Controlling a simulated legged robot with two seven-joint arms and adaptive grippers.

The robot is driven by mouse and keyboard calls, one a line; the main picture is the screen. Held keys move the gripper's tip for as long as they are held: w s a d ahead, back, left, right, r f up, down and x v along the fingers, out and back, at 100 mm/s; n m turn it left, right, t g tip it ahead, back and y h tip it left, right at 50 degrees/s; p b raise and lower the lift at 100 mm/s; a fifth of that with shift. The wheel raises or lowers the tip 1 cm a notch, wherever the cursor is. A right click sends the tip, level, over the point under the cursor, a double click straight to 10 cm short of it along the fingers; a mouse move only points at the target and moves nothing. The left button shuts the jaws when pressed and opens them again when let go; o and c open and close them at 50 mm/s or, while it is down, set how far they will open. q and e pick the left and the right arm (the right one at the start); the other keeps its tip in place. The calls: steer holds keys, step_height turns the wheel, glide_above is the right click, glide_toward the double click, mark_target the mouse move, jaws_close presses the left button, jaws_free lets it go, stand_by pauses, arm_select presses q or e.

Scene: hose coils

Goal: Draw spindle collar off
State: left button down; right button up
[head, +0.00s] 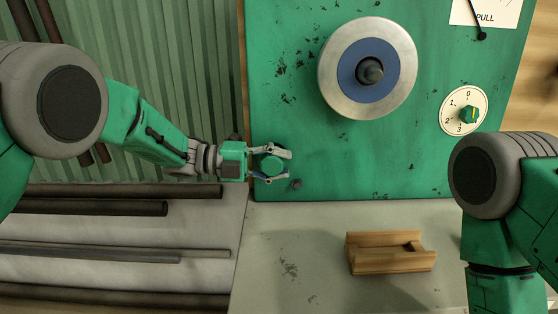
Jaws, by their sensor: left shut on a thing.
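A large silver disc (335,72) with a blue ring (347,70) in it sits on the green panel (300,110). A dark spindle end (370,71) sticks out of its middle. I cannot tell which part is the collar. My left gripper (284,165) is at the panel's lower left, well below and left of the disc. Its fingers are shut around a green round piece (271,165). I cannot tell if this piece is fixed to the panel. My right arm is at the right, and its gripper is out of view.
A wooden cradle (390,260) stands on the grey surface (300,235) below the panel. A numbered dial with a green knob (468,114) is right of the disc. A PULL sign (486,10) hangs above it. Dark bars (90,208) lie at the left.

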arm_select(q)
steer(key=shift+s+a+r, duration=0.25)
steer(key=shift+a+r, duration=0.05)
steer(key=shift+r, duration=0.05)
steer(key=s+p, duration=0.2)
steer(key=s, duration=0.6)
steer(key=shift+d+f, duration=0.15)
steer(key=shift+f, duration=0.05)
stand_by(1.3)
stand_by(0.4)
